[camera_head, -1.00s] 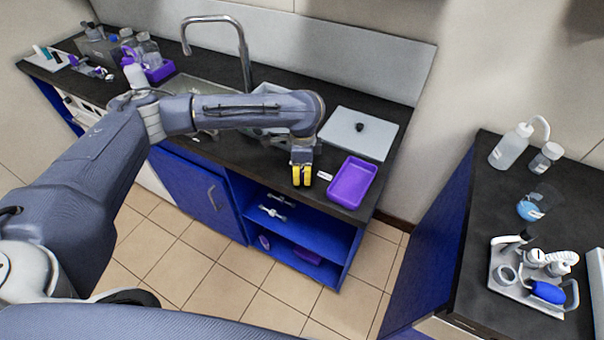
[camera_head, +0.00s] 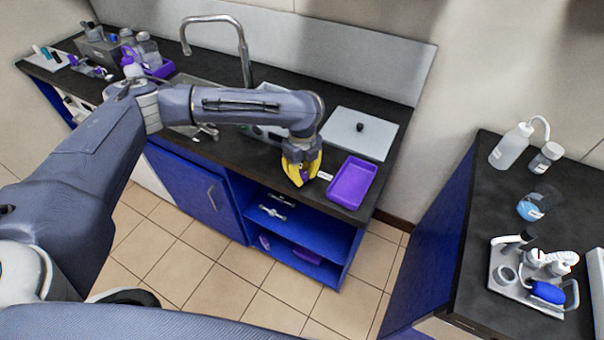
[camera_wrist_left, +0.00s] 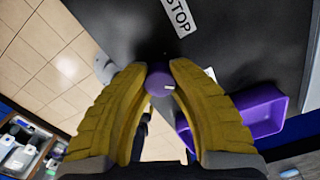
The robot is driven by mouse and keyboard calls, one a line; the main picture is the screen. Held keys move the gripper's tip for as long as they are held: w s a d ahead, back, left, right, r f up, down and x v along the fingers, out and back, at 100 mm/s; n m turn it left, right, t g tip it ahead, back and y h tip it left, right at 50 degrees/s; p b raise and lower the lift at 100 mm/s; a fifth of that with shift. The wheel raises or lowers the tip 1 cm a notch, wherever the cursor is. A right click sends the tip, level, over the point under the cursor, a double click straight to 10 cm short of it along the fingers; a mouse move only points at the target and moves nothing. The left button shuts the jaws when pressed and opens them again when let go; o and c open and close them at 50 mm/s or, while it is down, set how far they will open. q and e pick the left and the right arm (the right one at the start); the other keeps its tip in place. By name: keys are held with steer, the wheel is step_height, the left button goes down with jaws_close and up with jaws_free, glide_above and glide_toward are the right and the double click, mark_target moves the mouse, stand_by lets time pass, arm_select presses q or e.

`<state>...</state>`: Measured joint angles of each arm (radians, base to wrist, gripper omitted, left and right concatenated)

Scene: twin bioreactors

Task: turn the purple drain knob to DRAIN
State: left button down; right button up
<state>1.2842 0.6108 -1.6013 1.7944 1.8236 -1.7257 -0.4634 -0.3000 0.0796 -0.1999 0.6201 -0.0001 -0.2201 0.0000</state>
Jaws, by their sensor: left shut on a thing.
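My left gripper (camera_head: 301,175) is at the front edge of the dark counter, just left of the purple tray. In the left wrist view its yellow fingers (camera_wrist_left: 158,76) are shut on the purple knob (camera_wrist_left: 159,84), one on each side. A short white mark on the knob points to the right in that view. A white STOP label (camera_wrist_left: 180,15) lies above the knob there, and another label (camera_wrist_left: 210,74) is partly hidden behind the right finger. In the head view the knob is hidden by the gripper. My right gripper is not in view.
The purple tray (camera_head: 352,182) is close to the right of the gripper; a grey lid with a black knob (camera_head: 357,133) lies behind it. A sink with a tall faucet (camera_head: 243,55) is at left. A second counter with bottles (camera_head: 512,147) stands at right, across a floor gap.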

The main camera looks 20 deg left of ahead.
mark_target(302, 174)
arm_select(q)
steer(key=shift+s+d+m, duration=0.1)
steer(key=shift+d+m, duration=0.1)
steer(key=shift+m, duration=0.9)
steer(key=c, duration=1)
jaws_free()
steer(key=shift+a, duration=0.1)
step_height(302, 174, up, 12)
